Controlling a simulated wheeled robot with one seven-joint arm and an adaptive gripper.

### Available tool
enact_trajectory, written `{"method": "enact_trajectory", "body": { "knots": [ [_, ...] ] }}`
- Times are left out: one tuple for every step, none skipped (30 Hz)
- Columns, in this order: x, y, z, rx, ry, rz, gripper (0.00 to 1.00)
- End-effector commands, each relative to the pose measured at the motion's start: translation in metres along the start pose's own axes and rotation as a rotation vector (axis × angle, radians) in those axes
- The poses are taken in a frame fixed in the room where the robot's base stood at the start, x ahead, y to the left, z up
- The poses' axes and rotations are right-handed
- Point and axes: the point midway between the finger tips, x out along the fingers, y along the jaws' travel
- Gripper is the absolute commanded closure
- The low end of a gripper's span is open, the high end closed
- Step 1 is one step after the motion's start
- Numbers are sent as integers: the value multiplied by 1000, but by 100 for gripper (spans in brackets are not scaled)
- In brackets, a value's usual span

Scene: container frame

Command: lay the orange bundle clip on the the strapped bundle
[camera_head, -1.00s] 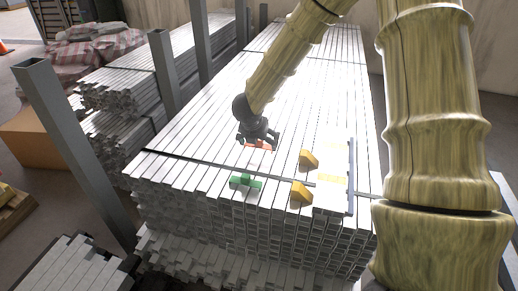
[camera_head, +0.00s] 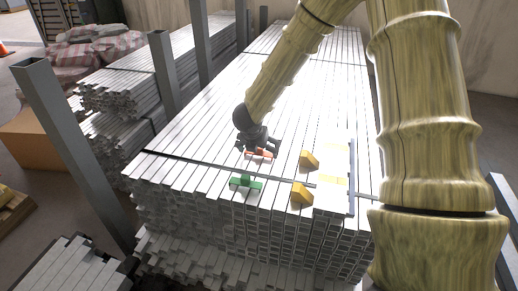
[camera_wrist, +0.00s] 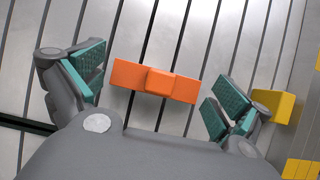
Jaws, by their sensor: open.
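The orange bundle clip (camera_head: 259,154) lies on top of the strapped bundle (camera_head: 220,110) of silvery metal bars, just beyond the dark strap. It also shows in the wrist view (camera_wrist: 156,80) as a flat orange bar with a raised middle block. My gripper (camera_head: 262,147) is close behind and above the clip in the head view. In the wrist view its teal-padded fingers (camera_wrist: 150,88) are spread wide, one at each side of the clip, with gaps between. The gripper is open and holds nothing.
A green clip (camera_head: 246,183) lies nearer the bundle's front edge. Two yellow blocks (camera_head: 308,160) (camera_head: 301,192) stand to the right, beside yellow markings and a grey rail (camera_head: 351,178). Grey posts (camera_head: 75,150) rise at the left. The bundle's top behind is clear.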

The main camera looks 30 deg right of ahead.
Motion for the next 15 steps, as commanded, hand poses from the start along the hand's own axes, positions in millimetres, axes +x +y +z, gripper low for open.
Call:
{"method": "enact_trajectory", "body": {
  "knots": [
    [-1,0,1,0,0,0,0],
    [-2,0,1,0,0,0,0],
    [-5,0,2,0,0,1,0],
    [-8,0,2,1,-1,1,0],
    [-11,0,2,1,-1,1,0],
    [-17,1,3,2,-1,2,0],
    [-21,1,3,2,-1,2,0],
    [-26,1,2,1,-1,2,0],
    [-34,1,2,0,-1,3,0],
    [-40,1,3,0,-1,3,0],
    [-45,1,3,1,-1,3,0],
    [-53,1,3,0,-2,2,0],
    [-58,1,3,0,-2,3,0],
    [-64,1,3,1,-2,3,0],
    [-71,0,2,1,-1,2,0]
  ]
}}
